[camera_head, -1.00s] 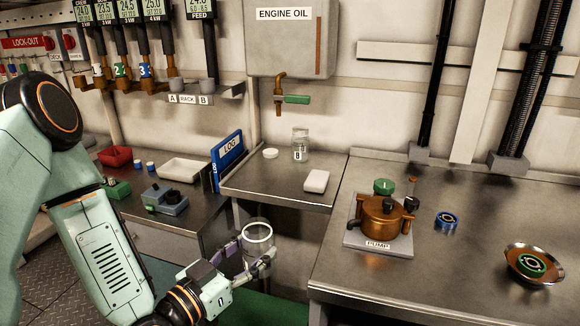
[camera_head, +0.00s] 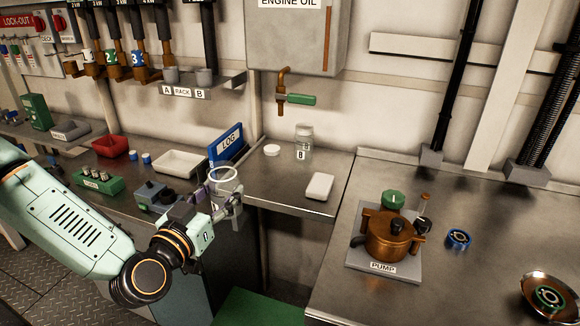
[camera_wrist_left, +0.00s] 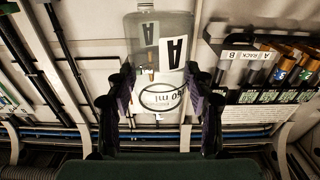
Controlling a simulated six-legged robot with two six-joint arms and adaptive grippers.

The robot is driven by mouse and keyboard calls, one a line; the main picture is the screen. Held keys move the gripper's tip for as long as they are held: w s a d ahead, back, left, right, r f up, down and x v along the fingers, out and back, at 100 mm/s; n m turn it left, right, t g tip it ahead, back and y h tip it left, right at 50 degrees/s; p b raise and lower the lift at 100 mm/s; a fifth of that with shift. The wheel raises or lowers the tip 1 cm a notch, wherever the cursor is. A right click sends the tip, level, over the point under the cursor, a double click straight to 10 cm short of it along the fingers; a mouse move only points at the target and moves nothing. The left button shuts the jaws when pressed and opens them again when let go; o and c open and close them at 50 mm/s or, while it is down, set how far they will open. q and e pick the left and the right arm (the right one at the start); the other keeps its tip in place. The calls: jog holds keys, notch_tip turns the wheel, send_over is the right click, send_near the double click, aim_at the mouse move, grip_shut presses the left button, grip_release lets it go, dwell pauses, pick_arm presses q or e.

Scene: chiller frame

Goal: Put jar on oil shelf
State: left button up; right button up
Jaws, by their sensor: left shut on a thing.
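In the left wrist view the jar (camera_wrist_left: 165,28) shows an "A" label between the dark fingers of my gripper (camera_wrist_left: 160,90). The steel oil shelf (camera_head: 270,185) lies below the engine oil tank (camera_head: 295,35) and its tap (camera_head: 283,98). The held jar is seen beside the shelf's left edge; its height over it is hard to tell. Another jar (camera_head: 304,145), marked B, stands at the shelf's back. My right gripper is not in view.
On the shelf are a white round lid (camera_head: 272,150) and a white block (camera_head: 319,186). A blue log binder (camera_head: 227,145) stands close behind the held jar. A pump (camera_head: 390,235) sits on the right bench. The shelf's front middle is clear.

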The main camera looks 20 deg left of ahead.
aim_at(228, 195)
pick_arm(q)
jog(key=w+d, duration=0.1)
jog(key=w+b, duration=0.1)
jog(key=w, duration=0.1)
jog(key=shift+d+r, duration=0.1)
jog(key=shift+d, duration=0.3)
jog(key=shift+w+r+b, duration=0.15)
jog(key=shift+w+b, duration=0.05)
jog(key=shift+b, duration=0.35)
jog(key=w+a+b, duration=0.2)
jog(key=w+b, duration=0.1)
jog(key=w, duration=1.4)
notch_tip(228, 195, down, 7)
jog(key=shift+s+r+b, duration=0.1)
jog(key=shift+b, duration=0.8)
jog(key=shift+w+d+f, duration=0.1)
jog(key=shift+w+f, duration=0.1)
jog(key=shift+w, duration=0.05)
jog(key=shift+s, duration=0.2)
jog(key=shift+a, duration=0.2)
jog(key=o, duration=0.9)
jog(key=shift+f, duration=0.1)
jog(key=o, duration=0.4)
jog(key=shift+w+d+f, duration=0.1)
jog(key=shift+w+d, duration=0.05)
jog(key=shift+o, duration=0.2)
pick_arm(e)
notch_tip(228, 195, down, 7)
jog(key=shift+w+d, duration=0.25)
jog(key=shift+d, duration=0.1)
